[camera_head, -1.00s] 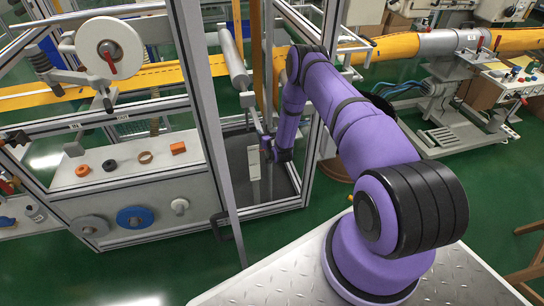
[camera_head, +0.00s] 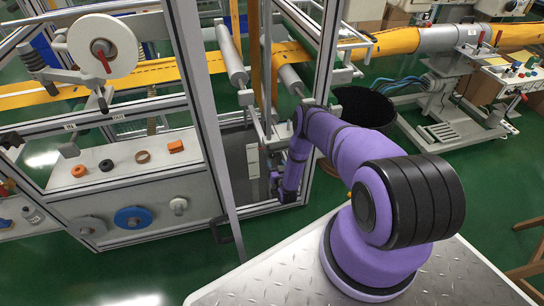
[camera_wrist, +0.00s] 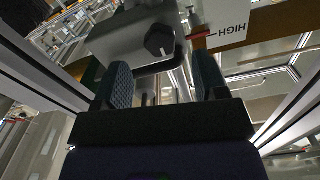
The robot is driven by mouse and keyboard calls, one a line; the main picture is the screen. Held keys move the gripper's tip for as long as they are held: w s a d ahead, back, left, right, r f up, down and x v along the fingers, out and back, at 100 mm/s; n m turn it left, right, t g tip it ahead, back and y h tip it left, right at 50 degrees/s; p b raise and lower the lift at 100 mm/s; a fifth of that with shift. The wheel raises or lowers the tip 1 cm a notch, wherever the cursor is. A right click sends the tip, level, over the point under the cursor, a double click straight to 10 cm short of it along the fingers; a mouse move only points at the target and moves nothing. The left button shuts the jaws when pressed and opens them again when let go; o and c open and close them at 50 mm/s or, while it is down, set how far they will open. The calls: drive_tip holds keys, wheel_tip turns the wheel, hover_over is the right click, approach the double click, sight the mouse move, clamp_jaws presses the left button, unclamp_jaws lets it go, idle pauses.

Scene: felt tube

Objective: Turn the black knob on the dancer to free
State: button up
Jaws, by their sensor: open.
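A black round knob (camera_wrist: 160,40) with a pale mark on its face sits on a grey block (camera_wrist: 122,40) in the wrist view. A white label (camera_wrist: 228,25) reading HIGH, upside down, is right of it beside a small red pointer (camera_wrist: 200,35). My gripper (camera_wrist: 162,75) is open and empty, its two dark ribbed fingers apart, with the knob beyond the gap between them and not touched. A dark bent bar (camera_wrist: 160,66) crosses between the fingers. In the head view my gripper (camera_head: 276,184) is low inside the framed bay; the knob cannot be made out there.
Aluminium posts (camera_head: 200,110) and an open frame door with a black handle (camera_head: 222,228) stand left of my arm. Rollers (camera_head: 231,55) and a yellow web (camera_head: 400,42) run behind. A black round bin (camera_head: 365,106) stands beyond my arm.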

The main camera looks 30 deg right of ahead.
sight(273, 157)
drive_tip(key=x, duration=0.6)
drive_tip(key=shift+w, duration=0.25)
drive_tip(key=c, duration=0.9)
drive_tip(key=shift+n, duration=0.9)
drive_tip(key=shift+c, duration=0.2)
drive_tip(key=n, duration=0.3)
drive_tip(key=shift+d, duration=0.1)
drive_tip(key=o, duration=0.9)
drive_tip(key=shift+o, duration=0.2)
